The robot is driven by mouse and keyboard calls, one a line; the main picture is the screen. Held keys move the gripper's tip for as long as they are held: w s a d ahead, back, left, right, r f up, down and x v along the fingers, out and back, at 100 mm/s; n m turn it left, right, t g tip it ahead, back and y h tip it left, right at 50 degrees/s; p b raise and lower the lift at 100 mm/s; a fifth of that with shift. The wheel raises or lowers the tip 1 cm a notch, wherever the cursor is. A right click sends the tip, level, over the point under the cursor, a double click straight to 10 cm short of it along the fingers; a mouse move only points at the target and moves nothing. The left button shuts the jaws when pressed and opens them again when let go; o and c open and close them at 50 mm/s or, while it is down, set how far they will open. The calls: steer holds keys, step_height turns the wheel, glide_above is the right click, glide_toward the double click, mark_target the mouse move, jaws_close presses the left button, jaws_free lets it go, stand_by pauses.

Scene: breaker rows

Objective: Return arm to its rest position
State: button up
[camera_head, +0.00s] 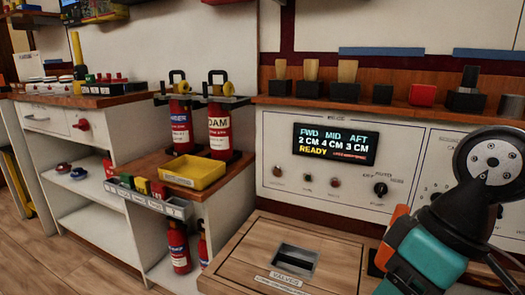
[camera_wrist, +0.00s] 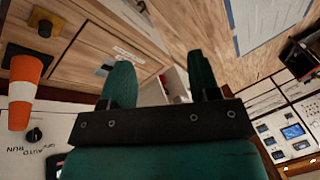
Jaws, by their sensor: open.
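My arm shows at the right edge of the head view, with a round grey and black joint and a teal section (camera_head: 430,250) in front of the control panel (camera_head: 330,205). The jaws cannot be made out clearly there. In the wrist view my gripper (camera_wrist: 161,80) has two teal fingers set wide apart on a dark crossbar. Nothing is held between them.
The panel display (camera_head: 335,144) reads READY. A wooden box top with a dark recess (camera_head: 295,259) lies below it. Two fire extinguishers (camera_head: 219,125) and a yellow tray (camera_head: 194,170) stand left. An orange and white object (camera_wrist: 25,90) is beside the gripper.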

step_height(320, 180, up, 38)
steer(key=s+a+p, duration=0.1)
steer(key=s+p, duration=0.2)
steer(key=p, duration=3.4)
steer(key=shift+a+r+p, duration=0.15)
steer(key=shift+a+p, duration=0.15)
steer(key=shift+p, duration=0.05)
